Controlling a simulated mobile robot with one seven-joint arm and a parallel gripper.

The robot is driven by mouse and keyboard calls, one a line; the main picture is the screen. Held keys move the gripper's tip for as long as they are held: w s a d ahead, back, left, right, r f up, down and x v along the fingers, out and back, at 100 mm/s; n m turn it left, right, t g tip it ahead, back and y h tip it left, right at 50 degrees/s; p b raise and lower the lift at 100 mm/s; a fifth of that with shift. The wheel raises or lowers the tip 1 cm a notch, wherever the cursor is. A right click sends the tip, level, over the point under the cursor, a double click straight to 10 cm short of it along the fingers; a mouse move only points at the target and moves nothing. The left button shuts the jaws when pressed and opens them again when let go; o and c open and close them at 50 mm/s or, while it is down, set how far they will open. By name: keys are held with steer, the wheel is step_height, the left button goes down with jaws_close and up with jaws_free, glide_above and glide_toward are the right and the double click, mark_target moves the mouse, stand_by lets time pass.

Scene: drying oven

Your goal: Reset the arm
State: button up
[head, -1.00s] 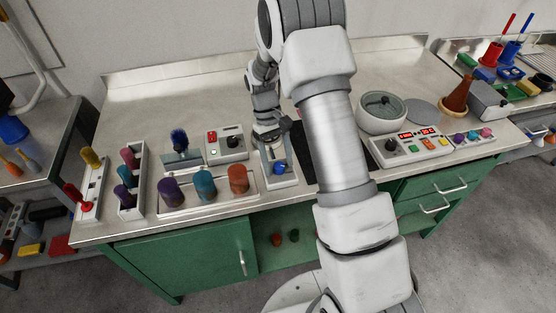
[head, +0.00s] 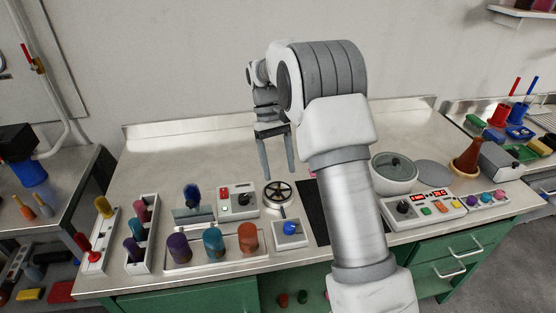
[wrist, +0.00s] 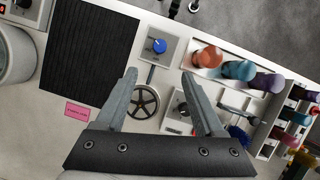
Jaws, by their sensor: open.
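My gripper (head: 279,175) is raised above the steel worktop (head: 340,135), fingers pointing down. Its two fingers are spread apart with nothing between them, as the wrist view also shows (wrist: 159,74). In the head view the fingertips are just above and behind a dark spoked handwheel (head: 278,193). The handwheel (wrist: 144,101) and a blue knob on a white base (wrist: 158,46) lie below the gripper in the wrist view. The blue knob's base (head: 291,239) sits in front of the handwheel.
A control box with a red button (head: 238,202) and a rack of coloured cylinders (head: 212,257) stand to the left. A black mat (head: 316,214), a round lidded pot (head: 394,187) and a control panel (head: 428,209) are to the right. The worktop's back left is clear.

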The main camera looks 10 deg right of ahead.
steer(key=shift+w+a+r, duration=0.1)
steer(key=shift+w+r, duration=0.15)
steer(key=shift+r, duration=0.3)
steer(key=shift+r, duration=0.1)
steer(key=s+d+r+m+t, duration=0.1)
steer(key=s+r+t, duration=0.3)
steer(key=s+r, duration=0.75)
steer(key=s+m+t+y, duration=0.1)
steer(key=s+t, duration=0.5)
steer(key=s, duration=1)
steer(key=shift+s+d+r+m, duration=0.2)
steer(key=shift+d+r+m, duration=0.05)
steer(key=shift+d+m, duration=0.15)
